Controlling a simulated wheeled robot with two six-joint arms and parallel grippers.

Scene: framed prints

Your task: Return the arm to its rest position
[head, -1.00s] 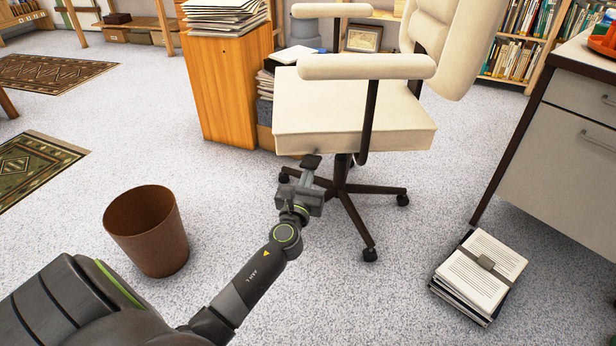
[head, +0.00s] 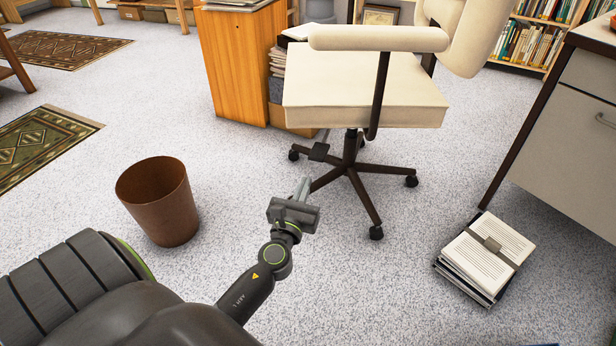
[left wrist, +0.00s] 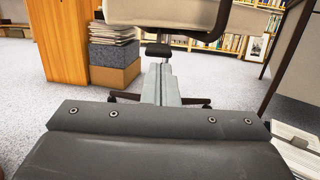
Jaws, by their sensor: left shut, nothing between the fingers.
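My left gripper (head: 303,186) is shut and empty, in front of the chair's base. In the left wrist view its fingers (left wrist: 160,85) lie together and point toward the chair. The cream office chair (head: 365,95) stands upright on its dark wheeled base. A dark paddle (head: 318,152) shows below the seat's left part, a little beyond my fingertips and apart from them in the head view. The paddle also shows in the left wrist view (left wrist: 158,50), just above the fingertips. My right gripper is out of view.
A brown wastebasket (head: 158,203) stands left of my arm. A strapped paper stack (head: 485,257) lies on the floor at right, beside the desk (head: 565,125). A wooden cabinet (head: 238,65) stands behind the chair. The carpet around my gripper is clear.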

